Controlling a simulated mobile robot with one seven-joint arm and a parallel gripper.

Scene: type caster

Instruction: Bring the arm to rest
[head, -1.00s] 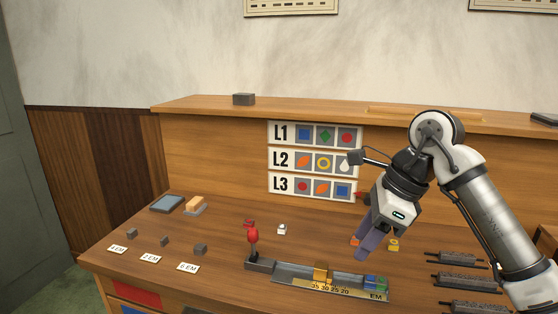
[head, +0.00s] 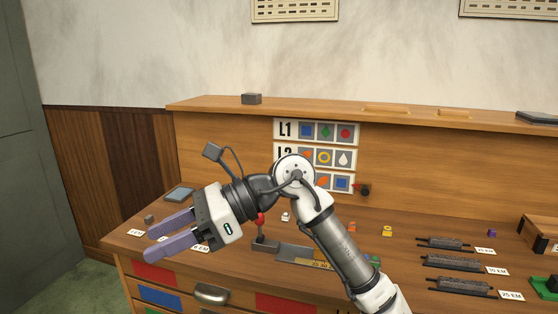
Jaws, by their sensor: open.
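My gripper (head: 170,232) is in the left part of the head view, above the front left of the wooden bench (head: 408,232). Its two purple fingers are spread apart and point left, with nothing between them. My arm reaches up from the bottom right, bends at the elbow joint and comes down to the left. It hides part of the bench top, much of the metal composing tray (head: 295,252) and part of the sign panel (head: 316,131).
A grey block (head: 251,98) stands on the back ledge. Dark racks (head: 452,263) with labels and an open wooden box (head: 540,236) are at the right. A slate-blue pad (head: 180,194) lies at the back left. Coloured drawers (head: 153,273) front the bench.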

